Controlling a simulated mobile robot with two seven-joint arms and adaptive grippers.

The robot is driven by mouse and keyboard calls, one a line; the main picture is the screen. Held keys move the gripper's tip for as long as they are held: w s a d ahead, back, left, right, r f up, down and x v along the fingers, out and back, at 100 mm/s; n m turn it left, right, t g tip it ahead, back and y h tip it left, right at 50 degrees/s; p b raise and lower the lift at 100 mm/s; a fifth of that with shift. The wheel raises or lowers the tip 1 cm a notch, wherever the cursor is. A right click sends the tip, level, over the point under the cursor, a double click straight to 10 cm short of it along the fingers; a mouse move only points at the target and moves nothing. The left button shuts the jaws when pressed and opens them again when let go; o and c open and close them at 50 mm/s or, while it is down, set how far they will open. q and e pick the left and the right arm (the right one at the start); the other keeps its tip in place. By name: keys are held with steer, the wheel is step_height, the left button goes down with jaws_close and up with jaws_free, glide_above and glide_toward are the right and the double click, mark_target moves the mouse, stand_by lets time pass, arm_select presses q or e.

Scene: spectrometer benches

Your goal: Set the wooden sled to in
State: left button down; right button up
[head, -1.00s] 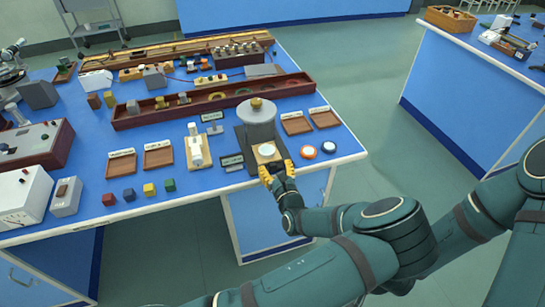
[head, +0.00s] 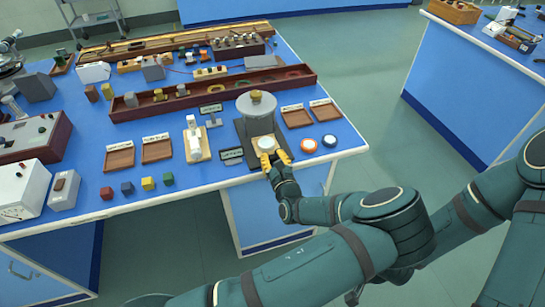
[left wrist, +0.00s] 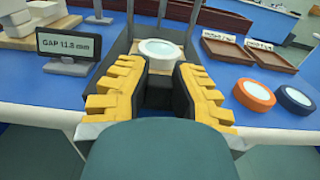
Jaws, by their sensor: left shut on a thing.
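The wooden sled (head: 258,143) is a small light-wood block carrying a white disc (head: 265,143). It sits at the front of a dark base (head: 243,135), below and in front of a large grey drum (head: 257,107). My left gripper (head: 275,158) has yellow fingers and comes in from the table's front edge, shut on the sled. The left wrist view shows the sled (left wrist: 160,65) and its disc (left wrist: 159,50) at the far ends of the fingers (left wrist: 160,85), which partly hide its sides. My right gripper is not in view.
A small display (left wrist: 68,48) reading "GAP 11.8 mm" stands left of the base. An orange-rimmed disc (head: 308,146) and a blue-rimmed disc (head: 330,141) lie to the right. Brown trays (head: 296,117) and a white device (head: 194,143) stand nearby.

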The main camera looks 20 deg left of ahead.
arm_select(q)
steer(key=shift+p+x, duration=0.65)
steer(key=shift+x, duration=1.2)
steer(key=c, duration=0.8)
jaws_free()
steer(key=v, duration=1.2)
steer(key=shift+o, duration=0.3)
